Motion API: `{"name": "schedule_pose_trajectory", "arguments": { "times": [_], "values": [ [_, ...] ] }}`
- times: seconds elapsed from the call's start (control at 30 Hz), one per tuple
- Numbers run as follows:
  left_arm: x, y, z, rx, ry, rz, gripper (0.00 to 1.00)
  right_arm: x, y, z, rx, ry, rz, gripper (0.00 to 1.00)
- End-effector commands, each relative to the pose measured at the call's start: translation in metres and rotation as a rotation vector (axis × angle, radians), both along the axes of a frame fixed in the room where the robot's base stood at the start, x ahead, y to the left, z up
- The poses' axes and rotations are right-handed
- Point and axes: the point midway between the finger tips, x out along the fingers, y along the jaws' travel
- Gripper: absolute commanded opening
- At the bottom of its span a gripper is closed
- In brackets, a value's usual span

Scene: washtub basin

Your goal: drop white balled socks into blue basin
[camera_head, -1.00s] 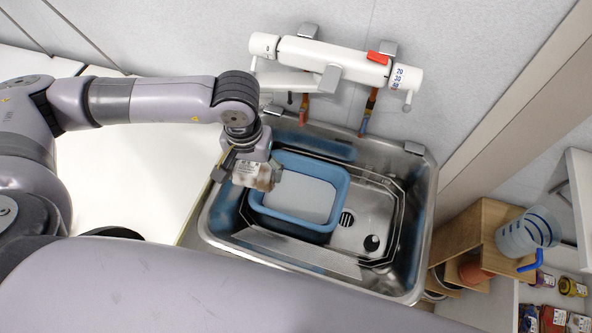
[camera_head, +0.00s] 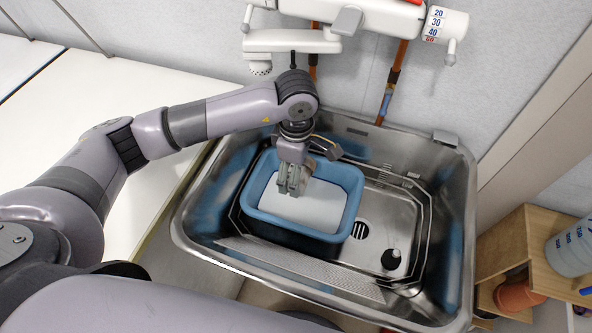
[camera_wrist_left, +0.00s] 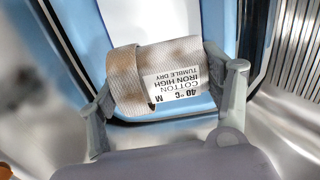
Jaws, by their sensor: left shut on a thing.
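My left gripper (camera_head: 292,186) hangs over the left part of the blue basin (camera_head: 290,226). It also shows in the left wrist view (camera_wrist_left: 170,88). Its two fingers are shut on the balled socks (camera_wrist_left: 135,78), one finger at each side. The socks are off-white ribbed cloth with a white care label facing the wrist camera. In the head view the gripper mostly hides them. The basin is a blue tub with a pale, flat inside, and it stands in the left part of the steel sink. My right gripper is not in view.
The steel sink (camera_head: 425,300) surrounds the basin, with a wire rack, a drain and a dark round stopper (camera_head: 391,259) to the right. A white tap (camera_head: 300,40) hangs on the wall behind. A wooden shelf (camera_head: 535,235) stands at the right.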

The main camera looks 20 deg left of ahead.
Motion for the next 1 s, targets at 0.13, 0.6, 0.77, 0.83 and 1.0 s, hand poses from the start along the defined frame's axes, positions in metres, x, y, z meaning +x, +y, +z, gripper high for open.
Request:
{"name": "schedule_pose_trajectory", "arguments": {
  "times": [0.13,0.6,0.77,0.83,1.0],
  "values": [
    [-0.001,0.000,-0.019,-0.001,0.002,-0.002,0.45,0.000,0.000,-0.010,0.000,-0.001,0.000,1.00],
    [0.000,0.000,-0.051,-0.001,-0.001,-0.003,0.45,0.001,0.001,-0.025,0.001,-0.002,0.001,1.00],
    [0.000,0.000,-0.051,0.000,-0.001,-0.004,0.74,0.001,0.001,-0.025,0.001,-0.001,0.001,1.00],
    [0.000,0.000,-0.051,0.000,-0.001,-0.004,0.79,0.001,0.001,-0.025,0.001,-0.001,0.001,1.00],
    [0.000,0.000,-0.051,0.000,-0.001,-0.004,0.90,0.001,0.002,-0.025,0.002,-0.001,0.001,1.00]
  ]
}}
